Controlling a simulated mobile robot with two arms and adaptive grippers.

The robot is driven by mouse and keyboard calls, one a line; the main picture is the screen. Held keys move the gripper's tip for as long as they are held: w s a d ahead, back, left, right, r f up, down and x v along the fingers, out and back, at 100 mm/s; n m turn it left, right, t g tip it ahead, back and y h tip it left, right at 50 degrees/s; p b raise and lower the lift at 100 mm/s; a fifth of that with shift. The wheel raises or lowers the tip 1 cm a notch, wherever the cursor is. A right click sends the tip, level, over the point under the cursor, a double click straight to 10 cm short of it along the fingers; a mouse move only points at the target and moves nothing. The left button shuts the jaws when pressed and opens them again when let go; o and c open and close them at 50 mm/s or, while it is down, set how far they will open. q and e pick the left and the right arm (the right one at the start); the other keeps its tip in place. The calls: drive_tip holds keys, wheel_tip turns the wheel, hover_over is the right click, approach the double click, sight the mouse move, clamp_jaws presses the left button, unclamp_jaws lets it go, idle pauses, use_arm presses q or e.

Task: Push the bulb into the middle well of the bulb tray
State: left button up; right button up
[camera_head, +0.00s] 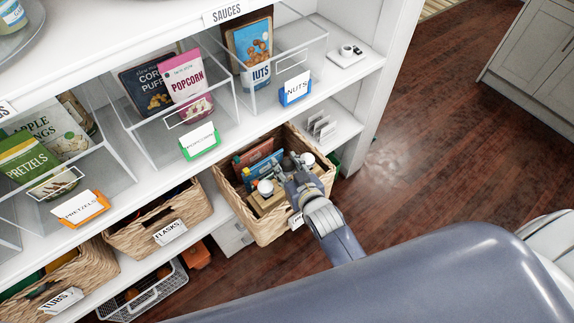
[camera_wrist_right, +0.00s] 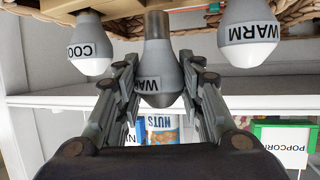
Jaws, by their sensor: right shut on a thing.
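The wooden bulb tray (camera_head: 262,203) sits in a wicker basket on the lower shelf. My right gripper (camera_head: 288,176) reaches into the basket from the lower right. My left gripper is not in view.
The wicker basket (camera_head: 256,228) encloses the tray, with colourful packets (camera_head: 262,158) at its back. A clear bin of nuts (camera_head: 295,50) and a popcorn bin (camera_head: 150,125) stand on the shelf above. Open floor (camera_head: 430,130) lies to the right.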

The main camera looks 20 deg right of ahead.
sight(289, 176)
drive_tip(key=shift+p, duration=0.3)
drive_tip(key=shift+f+b, duration=1)
drive_tip(key=shift+f, duration=0.6)
drive_tip(key=o, duration=1)
drive_tip(key=v, duration=1.2)
drive_tip(key=shift+f, duration=0.1)
